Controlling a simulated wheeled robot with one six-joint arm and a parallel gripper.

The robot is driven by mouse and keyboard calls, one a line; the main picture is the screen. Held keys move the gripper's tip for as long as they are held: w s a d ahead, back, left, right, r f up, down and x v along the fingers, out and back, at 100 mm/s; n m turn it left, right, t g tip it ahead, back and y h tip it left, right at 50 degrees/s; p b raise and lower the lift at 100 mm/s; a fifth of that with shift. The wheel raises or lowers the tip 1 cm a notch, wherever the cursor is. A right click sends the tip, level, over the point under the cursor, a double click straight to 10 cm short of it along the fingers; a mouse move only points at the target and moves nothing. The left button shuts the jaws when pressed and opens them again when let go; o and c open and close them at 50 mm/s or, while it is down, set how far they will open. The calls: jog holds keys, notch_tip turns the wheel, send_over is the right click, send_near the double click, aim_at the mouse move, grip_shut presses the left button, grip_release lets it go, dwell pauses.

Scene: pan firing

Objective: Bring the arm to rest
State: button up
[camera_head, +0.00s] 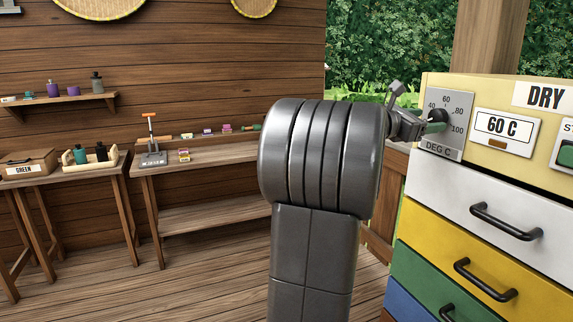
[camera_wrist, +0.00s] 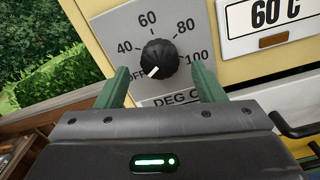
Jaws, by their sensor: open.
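My gripper (camera_wrist: 160,68) is open, with its two green fingers on either side of the black dial knob (camera_wrist: 160,56) in the wrist view. The knob's white mark points down-left, towards OFF on the grey DEG C plate (camera_wrist: 108,22). In the head view my gripper (camera_head: 428,128) is at the dial plate (camera_head: 452,104) on the yellow dryer (camera_head: 480,142), partly hidden by my own arm. The dryer's display (camera_head: 503,126) reads 60 C.
White, yellow, green and blue drawers with black handles (camera_head: 505,222) lie below the dial panel. A wooden post (camera_head: 487,38) stands behind the dryer. Workbenches (camera_head: 200,158) with small tools and a GREEN box (camera_head: 28,162) stand at the left. Open floor lies before them.

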aim_at(434, 117)
jog(key=x, duration=0.3)
jog(key=shift+w+d+r+p, duration=0.1)
jog(key=shift+d+p, duration=0.25)
jog(key=shift+a+f+m+b, duration=0.1)
jog(key=shift+f+m+b, duration=0.25)
jog(key=shift+m+b, duration=0.4)
jog(key=shift+a+r+m+b, duration=0.1)
jog(key=shift+a+m+b, duration=0.1)
jog(key=shift+m+b, duration=1.25)
jog(key=shift+m, duration=0.6)
jog(key=m+b, duration=0.2)
jog(key=m, duration=0.2)
jog(key=m+b, duration=0.1)
jog(key=m, duration=0.2)
jog(key=m+b, duration=0.1)
jog(key=m, duration=0.2)
jog(key=shift+r, duration=0.2)
jog(key=m+b, duration=0.1)
jog(key=m, duration=0.4)
jog(key=shift+r, duration=0.15)
